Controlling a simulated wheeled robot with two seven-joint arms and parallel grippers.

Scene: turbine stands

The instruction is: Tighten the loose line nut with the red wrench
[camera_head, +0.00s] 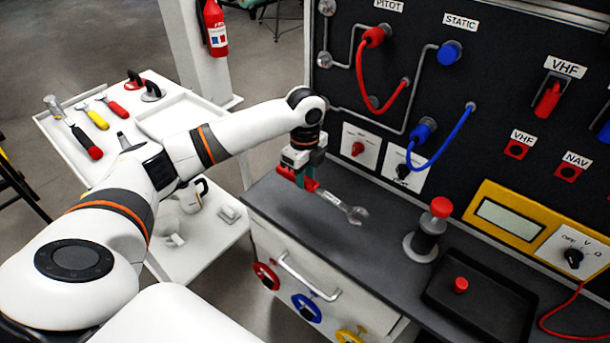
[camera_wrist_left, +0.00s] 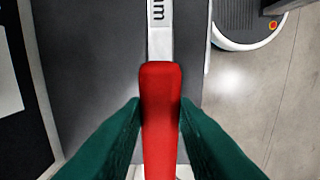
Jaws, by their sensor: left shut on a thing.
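My left gripper (camera_head: 305,180) is shut on the red handle of the wrench (camera_head: 334,202) and holds it over the grey bench top. The wrench's silver open jaw points right and towards the front, apart from the panel. In the left wrist view the red handle (camera_wrist_left: 160,105) lies between the green fingers, with the silver shank beyond. Silver fittings sit on the panel's grey metal lines at the upper left, one of them a round fitting (camera_head: 324,61). I cannot tell which nut is loose. My right gripper is not in view.
The black panel (camera_head: 450,95) with red and blue hoses rises behind the bench (camera_head: 290,205). A red-topped cylinder (camera_head: 428,230), a black tray (camera_head: 480,305) and a yellow meter (camera_head: 510,215) stand to the right. A white tool cart (camera_head: 195,255) is at left.

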